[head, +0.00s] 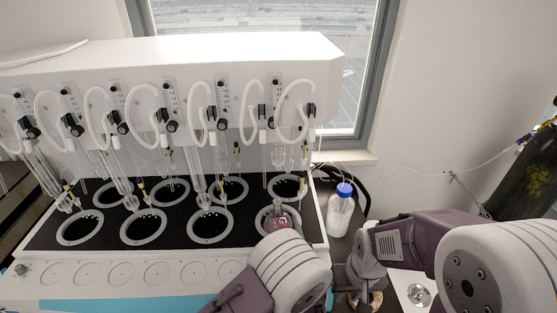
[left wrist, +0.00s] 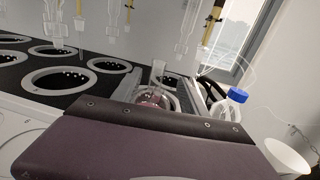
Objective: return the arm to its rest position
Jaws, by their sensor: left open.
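My left arm (head: 288,268) reaches in from the bottom of the head view to the front right well of the distiller (head: 230,60). A round glass flask with pink liquid (head: 279,221) sits in that well. In the left wrist view the flask (left wrist: 152,98) shows between the two grey fingers of my left gripper (left wrist: 155,90), which is open. The wrist housing hides the flask's lower part and much of the fingers. My right arm (head: 415,240) is at the lower right, and its jaws cannot be made out clearly.
A white bottle with a blue cap (head: 341,208) stands right of the distiller. Glass tubes (head: 202,180) and hoses hang over the several other wells. A white cup (left wrist: 287,157) is at the right of the left wrist view. The window (head: 350,60) is behind.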

